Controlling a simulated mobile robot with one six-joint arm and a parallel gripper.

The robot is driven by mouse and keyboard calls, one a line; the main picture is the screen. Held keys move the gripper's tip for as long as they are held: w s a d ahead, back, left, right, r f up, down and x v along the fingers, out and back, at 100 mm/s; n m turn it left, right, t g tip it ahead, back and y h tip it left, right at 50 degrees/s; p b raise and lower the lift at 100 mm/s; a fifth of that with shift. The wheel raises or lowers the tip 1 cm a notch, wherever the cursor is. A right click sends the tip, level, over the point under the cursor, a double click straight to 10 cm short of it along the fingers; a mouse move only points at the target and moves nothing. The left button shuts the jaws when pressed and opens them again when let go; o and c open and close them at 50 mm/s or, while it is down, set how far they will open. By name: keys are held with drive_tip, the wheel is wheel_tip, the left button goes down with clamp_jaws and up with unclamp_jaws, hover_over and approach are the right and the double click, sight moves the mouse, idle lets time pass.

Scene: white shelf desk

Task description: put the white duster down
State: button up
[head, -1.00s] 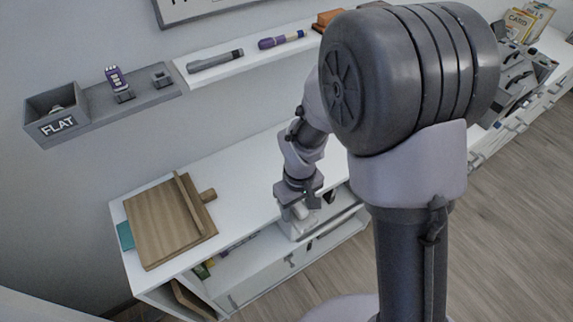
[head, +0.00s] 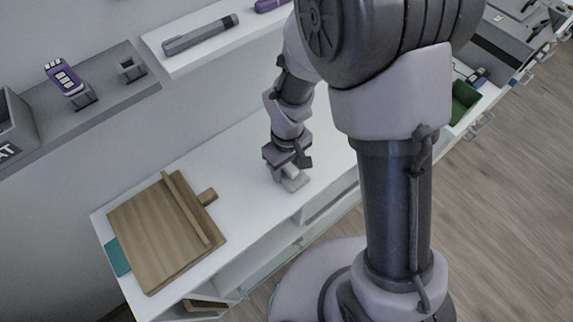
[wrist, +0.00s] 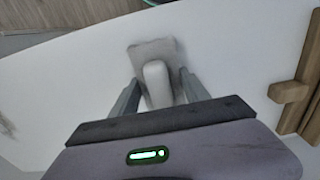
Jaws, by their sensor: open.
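The white duster (head: 294,181) rests on the white desk top (head: 245,163), near its front edge. In the wrist view the duster (wrist: 153,52) shows a flat greyish pad with a rounded white handle. My gripper (head: 288,164) is right above it in the head view. In the wrist view my gripper (wrist: 156,92) is open, with one finger on each side of the handle. A gap shows between the handle and the fingers. The rear of the duster is hidden by the gripper body.
A wooden board (head: 155,238) with a raised bar lies on the left of the desk, over a teal item (head: 117,257). A wall shelf (head: 200,52) holds a grey marker-like item. A green bin (head: 463,101) stands at the right. Desk space between board and duster is clear.

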drive_tip(key=o, duration=1.3)
wheel_tip(320, 180, up, 18)
drive_tip(key=d+m+t+p, duration=0.1)
drive_tip(key=d+m+p, duration=0.1)
drive_tip(key=p, duration=0.4)
drive_tip(key=s+d+r+m+t, duration=0.1)
drive_tip(key=s+r+m, duration=0.2)
drive_tip(key=r, duration=0.1)
drive_tip(key=s+d+r+m+t+y, duration=0.1)
drive_tip(key=s+d+r+m+t, duration=0.1)
drive_tip(key=s+r+m, duration=0.1)
drive_tip(key=s+d+r+m+t+y, duration=0.1)
drive_tip(key=s+r+m, duration=0.2)
drive_tip(key=s+r, duration=0.2)
drive_tip(key=shift+s+d+r+t, duration=0.1)
drive_tip(key=shift+d+r+t, duration=0.1)
drive_tip(key=shift+r, duration=0.25)
drive_tip(key=shift+d+r+t, duration=0.15)
drive_tip(key=shift+r+t, duration=0.05)
drive_tip(key=shift+r, duration=0.2)
drive_tip(key=shift+o, duration=0.5)
